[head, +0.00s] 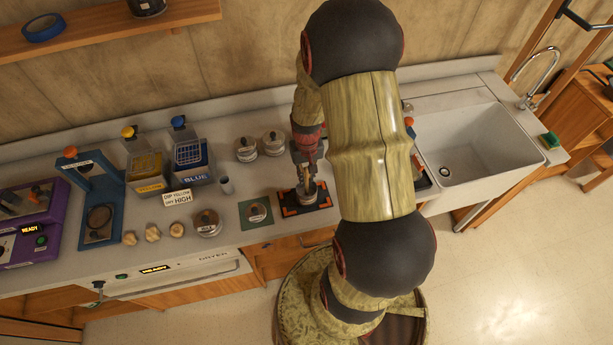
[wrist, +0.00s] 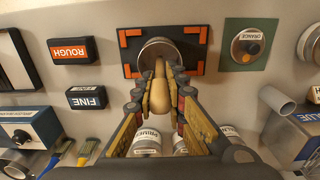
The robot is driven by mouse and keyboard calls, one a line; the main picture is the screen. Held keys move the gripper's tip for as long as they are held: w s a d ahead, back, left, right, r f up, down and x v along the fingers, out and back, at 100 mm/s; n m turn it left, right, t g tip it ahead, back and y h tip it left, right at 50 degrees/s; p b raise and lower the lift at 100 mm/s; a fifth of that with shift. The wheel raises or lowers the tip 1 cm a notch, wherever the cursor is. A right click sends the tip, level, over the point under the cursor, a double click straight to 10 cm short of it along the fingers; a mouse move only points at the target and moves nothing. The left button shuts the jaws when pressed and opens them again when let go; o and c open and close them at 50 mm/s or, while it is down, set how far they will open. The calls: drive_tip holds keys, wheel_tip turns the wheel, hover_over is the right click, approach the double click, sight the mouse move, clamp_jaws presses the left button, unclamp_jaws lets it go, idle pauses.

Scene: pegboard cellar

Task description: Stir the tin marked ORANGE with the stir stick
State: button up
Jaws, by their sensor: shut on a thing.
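My gripper (wrist: 160,85) is shut on a pale wooden piece with a rounded handle, which looks like the stir stick (wrist: 160,97). In the head view my gripper (head: 306,180) is over a round tin (head: 306,197) on a dark mat with orange corners. In the wrist view the stick points at this tin (wrist: 160,47); its tip is hard to see, so I cannot tell how deep it reaches. A round piece marked ORANGE (wrist: 248,46), which looks like a flat lid with an orange spot, lies on a green mat (head: 256,224); the tin's own label is not readable.
A tin (head: 207,223) and a grey cup (head: 227,185) stand left of the mats. Tins (head: 246,149), one marked PRIMER (wrist: 147,143), stand behind. Blocks marked ROUGH (wrist: 72,51) and FINE (wrist: 87,97) lie beside the dark mat. A sink (head: 470,145) is at right.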

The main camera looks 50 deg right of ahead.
drive_tip(key=shift+r+p, duration=1.8)
drive_tip(key=shift+r, duration=1.1)
